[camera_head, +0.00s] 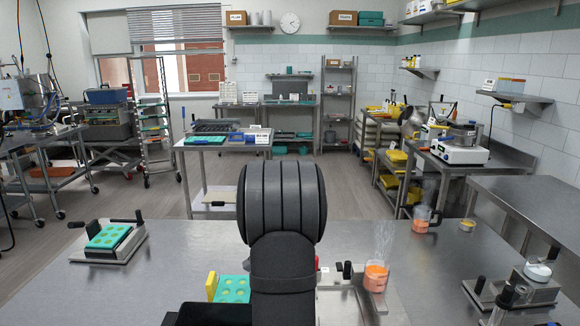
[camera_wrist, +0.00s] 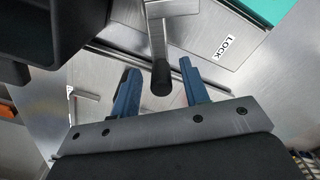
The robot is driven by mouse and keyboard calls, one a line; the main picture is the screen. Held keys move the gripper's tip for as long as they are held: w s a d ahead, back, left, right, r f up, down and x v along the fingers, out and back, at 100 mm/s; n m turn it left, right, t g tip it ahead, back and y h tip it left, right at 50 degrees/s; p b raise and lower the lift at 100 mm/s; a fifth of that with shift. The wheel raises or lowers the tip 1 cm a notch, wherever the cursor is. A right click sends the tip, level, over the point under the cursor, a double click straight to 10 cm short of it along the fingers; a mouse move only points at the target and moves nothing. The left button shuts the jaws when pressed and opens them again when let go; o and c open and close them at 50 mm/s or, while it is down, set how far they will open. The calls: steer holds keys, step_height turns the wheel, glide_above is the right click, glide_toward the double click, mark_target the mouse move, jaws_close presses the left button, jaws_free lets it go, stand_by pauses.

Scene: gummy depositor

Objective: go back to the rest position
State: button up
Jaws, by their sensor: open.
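In the wrist view my gripper (camera_wrist: 158,68) is open, with its two blue fingers apart. A metal lever with a black rounded end (camera_wrist: 161,78) shows between the fingers, with a visible gap on each side. I cannot tell how far the lever is from the fingers in depth. Beyond it is a metal plate with a LOCK label (camera_wrist: 228,46), and a teal edge (camera_wrist: 280,8) shows at the top right. In the head view my arm fills the middle and hides my gripper.
On the steel table (camera_head: 165,265), a teal mould (camera_head: 232,289) and yellow block (camera_head: 211,286) lie left of my arm. A steaming orange beaker (camera_head: 375,276) stands right.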

step_height(320, 180, up, 17)
step_height(320, 180, down, 17)
steer(key=shift+f, duration=0.2)
steer(key=shift+w+a+r+n, duration=0.15)
steer(key=shift+w+n, duration=0.1)
steer(key=shift+n, duration=0.15)
steer(key=shift+w+a+n, duration=0.2)
steer(key=shift+w+n, duration=0.05)
steer(key=shift+n, duration=0.55)
